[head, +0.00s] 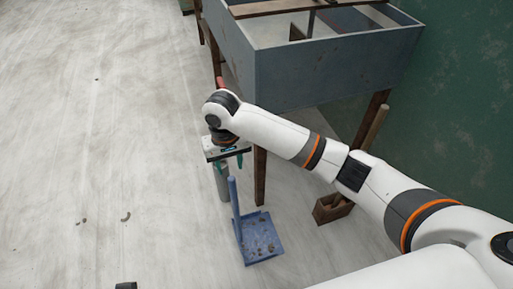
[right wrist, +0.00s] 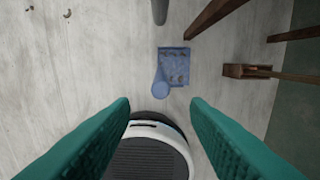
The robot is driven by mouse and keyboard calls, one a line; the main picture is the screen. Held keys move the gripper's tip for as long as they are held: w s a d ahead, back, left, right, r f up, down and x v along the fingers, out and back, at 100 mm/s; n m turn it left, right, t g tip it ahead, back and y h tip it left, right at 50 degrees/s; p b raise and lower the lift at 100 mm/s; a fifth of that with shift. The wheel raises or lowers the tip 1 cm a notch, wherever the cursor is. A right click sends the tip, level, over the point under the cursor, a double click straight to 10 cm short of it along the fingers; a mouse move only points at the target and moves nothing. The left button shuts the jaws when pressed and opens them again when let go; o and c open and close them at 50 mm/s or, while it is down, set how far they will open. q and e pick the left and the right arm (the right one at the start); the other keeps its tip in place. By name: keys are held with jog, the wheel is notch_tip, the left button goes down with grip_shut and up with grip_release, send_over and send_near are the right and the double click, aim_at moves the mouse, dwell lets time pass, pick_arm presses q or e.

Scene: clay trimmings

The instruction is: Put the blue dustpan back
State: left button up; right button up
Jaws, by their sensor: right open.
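The blue dustpan (head: 263,248) lies on the floor with brownish bits in its pan. Its long handle (head: 234,207) stands up from the pan's left side. My right gripper (head: 229,160), with teal fingers, is open and empty above and beyond the dustpan, apart from it. In the right wrist view the dustpan (right wrist: 175,66) shows ahead of the spread fingers (right wrist: 160,102), with its handle end (right wrist: 160,89) pointing toward the camera near the gap between the fingertips. I cannot make out my left gripper.
A grey-blue trough (head: 330,75) on wooden legs stands behind my right arm. A small wooden box (head: 325,213) sits on the floor to the dustpan's right. Clay crumbs (head: 125,217) lie on open floor at left.

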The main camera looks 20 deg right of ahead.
jog(key=s+a+f+n+t+y, duration=0.1)
jog(key=s+a+f+n+y, duration=0.15)
jog(key=s+f, duration=0.65)
jog(key=s+d+t+h, duration=0.2)
jog(key=s+d, duration=1.3)
jog(key=d, duration=0.1)
jog(key=shift+s+r+m, duration=0.15)
jog(key=shift+s+m, duration=0.15)
jog(key=shift+m, duration=0.15)
